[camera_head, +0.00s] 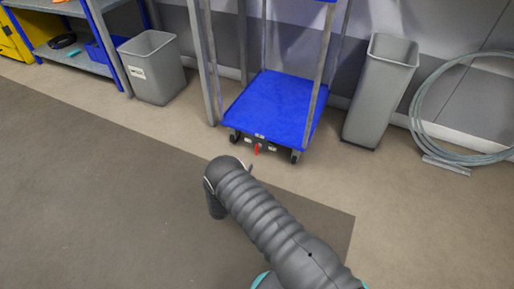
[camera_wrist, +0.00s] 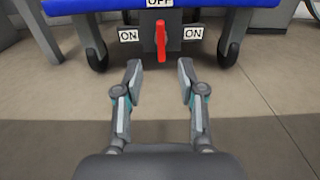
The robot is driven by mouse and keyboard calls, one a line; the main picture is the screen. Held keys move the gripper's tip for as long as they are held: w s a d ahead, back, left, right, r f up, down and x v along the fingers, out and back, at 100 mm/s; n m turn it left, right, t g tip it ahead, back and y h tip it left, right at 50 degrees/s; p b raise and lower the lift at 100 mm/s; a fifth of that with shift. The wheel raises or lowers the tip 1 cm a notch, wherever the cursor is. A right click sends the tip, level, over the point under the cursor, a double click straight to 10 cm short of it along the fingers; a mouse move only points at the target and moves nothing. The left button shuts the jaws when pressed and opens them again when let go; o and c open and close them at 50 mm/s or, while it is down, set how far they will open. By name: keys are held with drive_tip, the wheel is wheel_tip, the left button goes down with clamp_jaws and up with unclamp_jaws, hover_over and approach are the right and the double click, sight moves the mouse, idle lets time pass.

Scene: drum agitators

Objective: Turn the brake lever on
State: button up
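The brake lever (camera_wrist: 161,40) is red and hangs straight down at the middle of the blue cart's front edge. In the wrist view an OFF label sits above it, with an ON label (camera_wrist: 128,35) to its left and another (camera_wrist: 193,33) to its right. The lever also shows small in the head view (camera_head: 257,149). My gripper (camera_wrist: 160,80) is open and empty. Its two fingers stand apart just below the lever in the wrist picture, and I see no contact. In the head view my sleeved arm hides most of the gripper.
The blue cart (camera_head: 275,105) stands on small black wheels against the wall. A grey bin (camera_head: 153,68) stands to its left and a taller grey bin (camera_head: 380,90) to its right. A coiled hose (camera_head: 420,105) hangs at far right. The floor before the cart is clear.

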sight(256, 149)
drive_tip(key=x, duration=1.3)
drive_tip(key=shift+b, duration=0.35)
clamp_jaws()
